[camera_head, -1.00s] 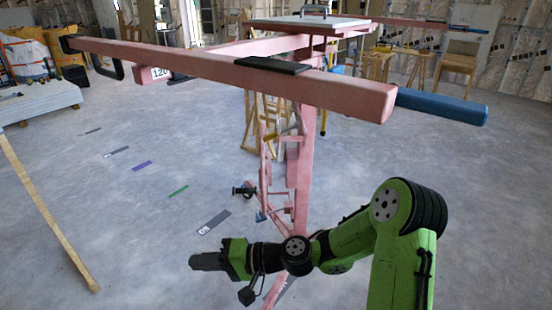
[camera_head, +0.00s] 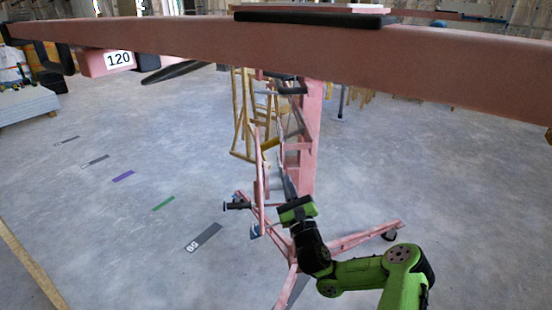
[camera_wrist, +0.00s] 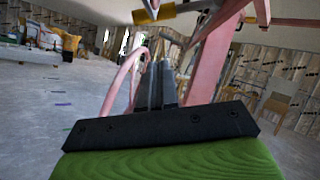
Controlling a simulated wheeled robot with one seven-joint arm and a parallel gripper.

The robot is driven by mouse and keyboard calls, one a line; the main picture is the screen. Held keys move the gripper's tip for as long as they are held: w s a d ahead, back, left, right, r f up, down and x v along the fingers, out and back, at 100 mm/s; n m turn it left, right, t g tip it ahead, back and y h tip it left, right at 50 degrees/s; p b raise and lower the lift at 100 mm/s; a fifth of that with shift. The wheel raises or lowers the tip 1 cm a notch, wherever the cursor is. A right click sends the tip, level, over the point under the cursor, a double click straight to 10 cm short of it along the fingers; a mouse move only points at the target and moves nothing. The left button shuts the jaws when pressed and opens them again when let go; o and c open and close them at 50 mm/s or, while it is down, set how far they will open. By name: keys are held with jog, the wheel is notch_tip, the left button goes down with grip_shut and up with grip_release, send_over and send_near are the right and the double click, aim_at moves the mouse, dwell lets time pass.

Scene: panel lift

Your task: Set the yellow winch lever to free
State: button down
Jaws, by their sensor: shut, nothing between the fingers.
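The pink panel lift stands ahead, with its upright mast (camera_head: 308,150) behind my gripper. A yellow piece that looks like the winch lever (camera_head: 270,144) sits on the left of the mast in the head view. In the wrist view a yellow piece (camera_wrist: 153,13) shows at the top, above and beyond my fingertips. My gripper (camera_head: 288,178) points up and away toward the mast, below the yellow piece and apart from it. Its two dark fingers (camera_wrist: 160,66) are together and empty. The lever's setting cannot be read from here.
A long pink beam (camera_head: 180,40) with a black pad (camera_head: 315,18) crosses the top of the head view. A pink box marked 120 (camera_head: 92,64) hangs under it. The lift's pink legs spread near my arm. Wooden trestles (camera_head: 240,115) stand behind; floor at left is mostly clear.

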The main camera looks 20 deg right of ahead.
aim_at(282, 139)
jog(key=w+a+r, duration=0.1)
jog(key=w+r, duration=0.4)
jog(key=w, duration=0.1)
jog(key=shift+r+p, duration=0.3)
jog(key=shift+p, duration=0.05)
jog(key=shift+w+a, duration=0.1)
